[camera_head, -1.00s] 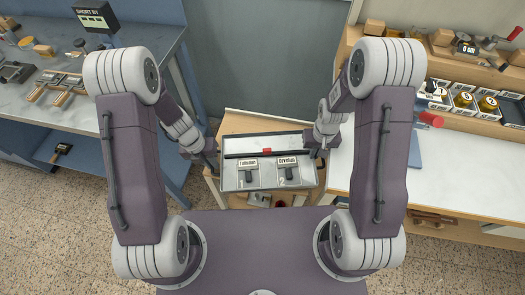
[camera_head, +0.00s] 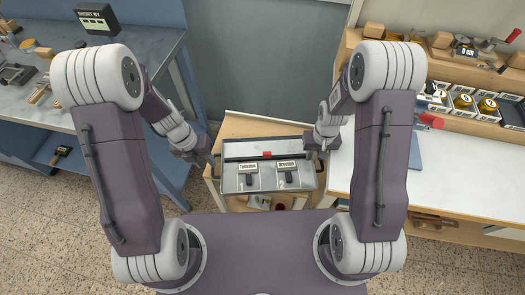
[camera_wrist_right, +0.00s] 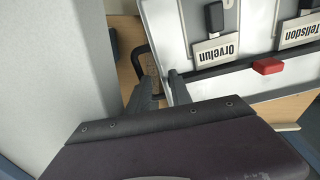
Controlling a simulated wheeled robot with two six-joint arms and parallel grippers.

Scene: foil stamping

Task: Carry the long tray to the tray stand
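The long tray (camera_head: 265,190) is a grey metal tray with a dark bar, a red block and two labelled sections, "Tellisdon" and "Orvelun". It rests level on a small wooden stand (camera_head: 239,127). In the right wrist view the tray (camera_wrist_right: 190,50) shows its black end handle (camera_wrist_right: 137,58). My right gripper (camera_wrist_right: 162,91) is at that handle, fingers apart; contact is unclear. In the head view my right gripper (camera_head: 318,152) is at the tray's right end. My left gripper (camera_head: 210,162) is just off the tray's left end; its fingers are too small to read.
A blue workbench (camera_head: 150,65) with tools stands at the left. A white-topped bench (camera_head: 440,175) with a wooden shelf of small boxes and jars stands at the right, close to my right arm. A grey panel (camera_head: 265,60) is behind the stand. Items lie on the stand's lower shelf.

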